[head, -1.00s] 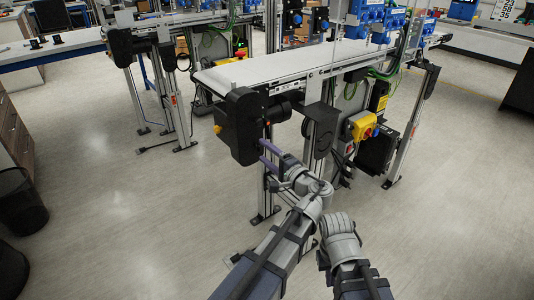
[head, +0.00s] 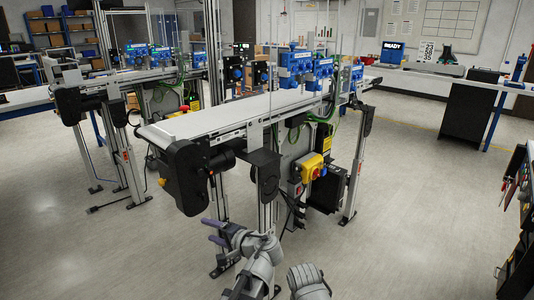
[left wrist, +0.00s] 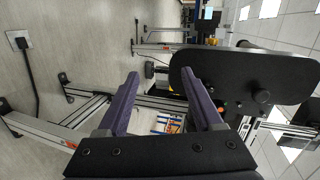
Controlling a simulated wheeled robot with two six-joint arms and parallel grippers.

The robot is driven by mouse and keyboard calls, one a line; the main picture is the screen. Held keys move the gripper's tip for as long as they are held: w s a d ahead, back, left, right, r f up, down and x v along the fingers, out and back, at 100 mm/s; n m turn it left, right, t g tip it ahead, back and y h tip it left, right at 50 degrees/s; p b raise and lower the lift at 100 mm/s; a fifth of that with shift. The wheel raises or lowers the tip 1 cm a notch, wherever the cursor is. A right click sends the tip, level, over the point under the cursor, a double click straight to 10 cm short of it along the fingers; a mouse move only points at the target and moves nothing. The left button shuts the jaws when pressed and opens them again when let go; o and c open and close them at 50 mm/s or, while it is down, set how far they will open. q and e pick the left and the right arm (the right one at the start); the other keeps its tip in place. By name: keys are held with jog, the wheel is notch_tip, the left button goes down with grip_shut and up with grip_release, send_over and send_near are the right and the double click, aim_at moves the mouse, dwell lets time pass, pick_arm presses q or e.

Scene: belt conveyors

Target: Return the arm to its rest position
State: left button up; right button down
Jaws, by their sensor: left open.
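My left gripper (head: 205,230) is at the bottom of the head view, below the black motor housing (head: 184,176) at the near end of the belt conveyor. Its two purple fingers are apart with nothing between them. In the left wrist view the same open fingers (left wrist: 160,80) show. A rounded black cover (left wrist: 245,75) lies beyond them at the right. I see no contact between fingers and conveyor. A grey part of my right arm (head: 308,282) shows at the bottom edge; its gripper is out of frame.
The white conveyor belt (head: 230,115) stands ahead on metal legs, with a yellow switch box (head: 312,167) on its side. A second conveyor (head: 85,95) stands at the left. A dark cabinet edge (head: 518,225) is at the right. Open floor (head: 420,220) lies between.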

pick_arm(q)
jog(key=s+d+f+n+g+h, duration=0.1)
jog(key=s+f+n+g+h, duration=0.15)
jog(key=s+f+h, duration=0.35)
jog(key=s+d+f+n+g+h, duration=0.1)
jog(key=s+f+n+g+h, duration=0.25)
jog(key=f, duration=0.55)
jog(key=s+d+m+g+h, duration=0.1)
jog(key=s+d+m, duration=0.1)
jog(key=s+d, duration=0.4)
jog(key=s+d+m+g+h, duration=0.15)
jog(key=s+d, duration=0.25)
jog(key=d, duration=0.5)
notch_tip(320, 180, up, 26)
jog(key=p, duration=2.6)
jog(key=shift+w+a+f+m+p, duration=0.15)
jog(key=shift+a+f+m+p, duration=0.05)
jog(key=shift+m+p, duration=0.15)
